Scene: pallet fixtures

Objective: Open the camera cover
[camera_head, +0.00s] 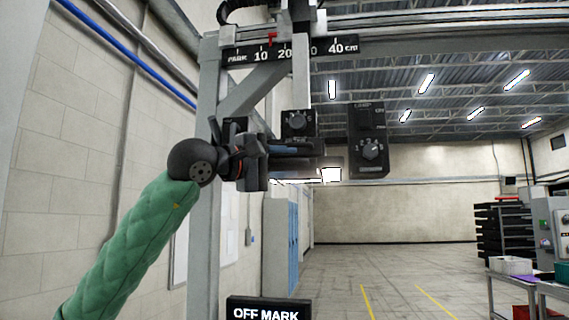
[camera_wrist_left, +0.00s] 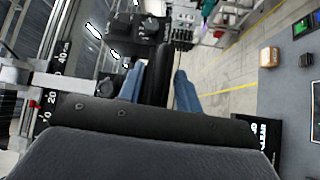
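My left gripper (camera_head: 300,149) reaches in from the left, just below a small dark box with a dial (camera_head: 298,122). In the left wrist view its two blue fingers (camera_wrist_left: 158,88) stand apart. A long dark piece (camera_wrist_left: 158,72) lies between them, with a narrow gap at the right finger; I cannot tell whether it is the camera cover. A larger dark unit with a numbered dial (camera_head: 370,151) hangs to the right of the gripper, apart from it. No part is clearly recognisable as the cover. My right gripper is not in view.
A scale (camera_head: 290,50) with a red pointer (camera_head: 271,39) runs along the overhead beam. A grey post (camera_head: 206,240) stands behind my left arm. An "OFF MARK" sign (camera_head: 266,313) is below. Open floor (camera_head: 390,275) lies beyond, with shelves and benches at right.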

